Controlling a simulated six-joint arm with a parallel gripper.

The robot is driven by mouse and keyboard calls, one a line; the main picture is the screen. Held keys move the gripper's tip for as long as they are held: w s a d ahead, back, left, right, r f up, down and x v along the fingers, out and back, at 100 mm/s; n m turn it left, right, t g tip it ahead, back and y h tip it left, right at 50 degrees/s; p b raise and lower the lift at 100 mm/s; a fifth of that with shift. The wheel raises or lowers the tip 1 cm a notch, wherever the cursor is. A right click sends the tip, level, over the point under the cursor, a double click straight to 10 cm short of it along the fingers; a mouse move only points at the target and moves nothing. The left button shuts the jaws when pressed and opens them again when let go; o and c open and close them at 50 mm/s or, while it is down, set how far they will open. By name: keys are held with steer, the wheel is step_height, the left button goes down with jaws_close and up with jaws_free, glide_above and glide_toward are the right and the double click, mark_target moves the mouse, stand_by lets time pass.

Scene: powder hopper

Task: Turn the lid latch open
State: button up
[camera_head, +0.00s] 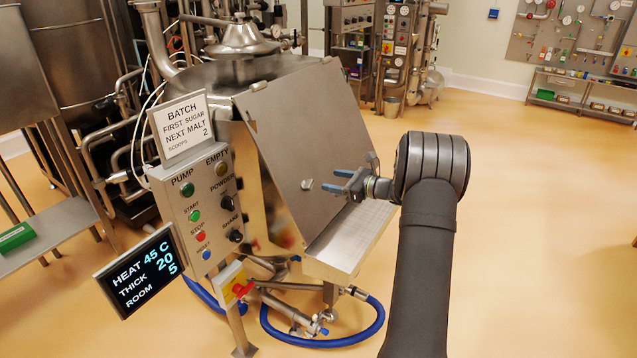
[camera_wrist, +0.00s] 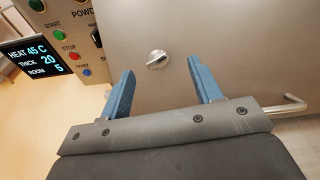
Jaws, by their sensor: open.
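The lid latch (camera_head: 307,185) is a small metal knob on the sloping steel lid (camera_head: 290,125) of the hopper. In the wrist view the latch (camera_wrist: 157,60) is a round silver turn-knob with a bar across it, set slightly aslant. The lid lies closed against the hopper, as far as I can see. My gripper (camera_head: 343,182) is in front of the lid, just right of the latch. Its two blue fingers are apart and empty. In the wrist view the latch sits beyond the fingertips and roughly between them (camera_wrist: 165,75), with a gap, not touched.
A control panel (camera_head: 200,205) with buttons and knobs stands left of the lid, with a display (camera_head: 140,270) below it. A steel ledge (camera_head: 350,235) juts out under the lid. A bent handle (camera_wrist: 290,104) shows at the right in the wrist view. The floor at right is clear.

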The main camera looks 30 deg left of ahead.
mark_target(312, 185)
steer(key=d+r+n+h, duration=0.2)
steer(key=d+n, duration=0.2)
steer(key=d, duration=0.4)
steer(key=shift+g, duration=0.4)
steer(key=x, duration=1.7)
steer(key=c, duration=1)
steer(key=shift+m+t, duration=0.4)
steer(key=shift+m, duration=2.3)
steer(key=o, duration=1)
